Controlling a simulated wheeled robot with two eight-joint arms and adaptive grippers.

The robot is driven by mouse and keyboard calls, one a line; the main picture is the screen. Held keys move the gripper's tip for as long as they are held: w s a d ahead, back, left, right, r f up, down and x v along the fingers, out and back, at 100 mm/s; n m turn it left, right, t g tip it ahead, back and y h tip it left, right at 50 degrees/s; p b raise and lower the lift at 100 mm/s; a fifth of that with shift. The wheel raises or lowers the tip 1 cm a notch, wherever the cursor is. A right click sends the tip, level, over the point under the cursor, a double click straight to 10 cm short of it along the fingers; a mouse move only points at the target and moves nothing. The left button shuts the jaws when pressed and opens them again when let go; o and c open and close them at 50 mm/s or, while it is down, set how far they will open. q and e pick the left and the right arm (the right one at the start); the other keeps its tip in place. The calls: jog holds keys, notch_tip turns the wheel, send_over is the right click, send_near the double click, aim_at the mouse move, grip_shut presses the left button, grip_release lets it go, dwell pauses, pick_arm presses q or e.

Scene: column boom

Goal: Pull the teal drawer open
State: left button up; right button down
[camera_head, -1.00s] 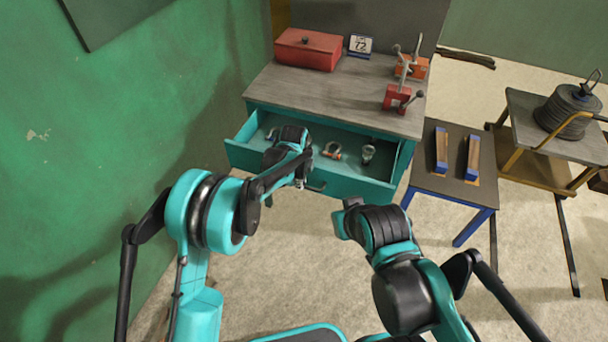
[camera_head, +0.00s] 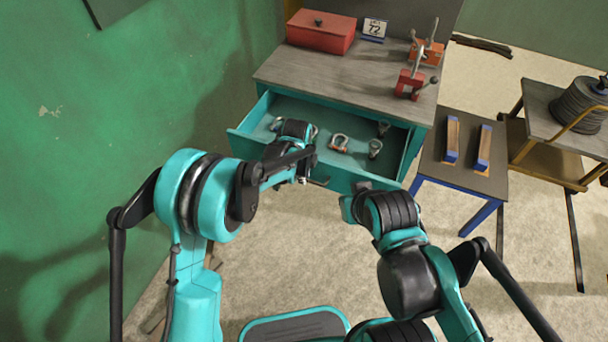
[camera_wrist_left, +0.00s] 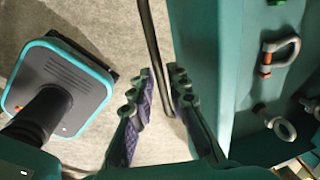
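The teal drawer (camera_head: 250,148) stands well out of the workbench, with its inside in view. Its dark bar handle (camera_head: 320,181) is on the front face and is partly covered by my left arm. My left gripper (camera_head: 303,179) is at this handle. In the left wrist view the handle (camera_wrist_left: 150,28) runs between the two fingertips of the left gripper (camera_wrist_left: 160,76), which are close around it, beside the teal drawer front (camera_wrist_left: 200,60). My right gripper (camera_head: 352,203) is just in front of the drawer's right part, its fingers mostly hidden by its own wrist.
Several metal shackles (camera_head: 340,143) lie in the drawer. The workbench top (camera_head: 345,80) bears a red box (camera_head: 321,35), a number card (camera_head: 374,29) and red clamps (camera_head: 410,84). A low blue-legged table (camera_head: 463,185) stands close on the right. The floor in front is clear.

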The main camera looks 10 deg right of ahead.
pick_arm(q)
jog(key=shift+o, duration=0.4)
notch_tip(320, 180, up, 12)
jog(key=s+a, duration=0.1)
jog(key=s, duration=0.1)
jog(key=shift+a+f, duration=0.1)
jog(key=shift+a, duration=0.05)
dwell(0.4)
jog(key=s+a+r+n+t, duration=0.1)
jog(key=s+a+r+n, duration=0.3)
jog(key=a+n, duration=0.3)
jog(key=s+a+r+n+t, duration=0.1)
jog(key=s+a+r+n, duration=0.3)
jog(key=a, duration=0.5)
jog(key=s+a+f+n+t+y, duration=0.1)
jog(key=s+a+n+t, duration=0.2)
jog(key=s+a+n, duration=0.9)
jog(key=shift+a+n, duration=0.3)
jog(key=shift+n, duration=0.6)
